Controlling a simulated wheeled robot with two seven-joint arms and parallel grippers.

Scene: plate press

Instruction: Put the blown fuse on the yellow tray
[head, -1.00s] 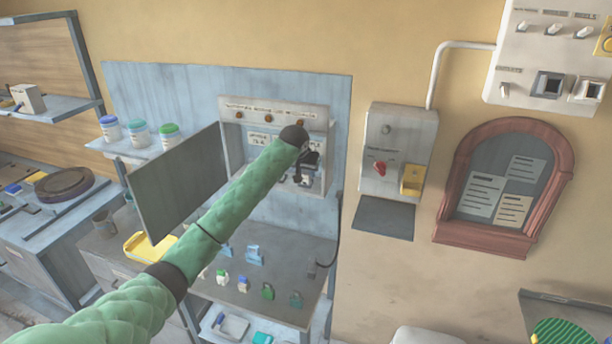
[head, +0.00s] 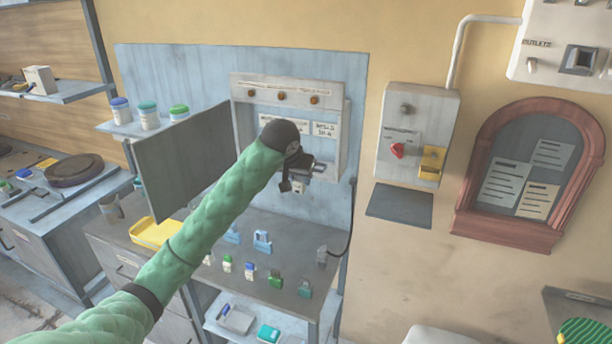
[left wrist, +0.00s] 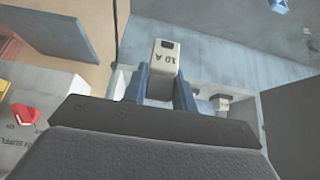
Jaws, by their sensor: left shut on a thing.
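My left gripper (head: 300,180) is shut on a pale fuse (left wrist: 163,58) in front of the lower part of the open fuse box (head: 335,100). In the left wrist view the fuse is upside down, marked 10 A, with a small dark window near its end. The blue fingers of my left gripper (left wrist: 160,85) grip its sides. In the head view the gripper mostly hides the fuse. The yellow tray (head: 155,233) lies on the left part of the bench, below and left of the gripper. My right gripper is not in view.
The box's grey door (head: 185,160) hangs open between box and tray side. Several small fuses, such as a green one (head: 275,279), stand on the bench (head: 225,290). A switch box with a red knob (head: 398,150) is to the right.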

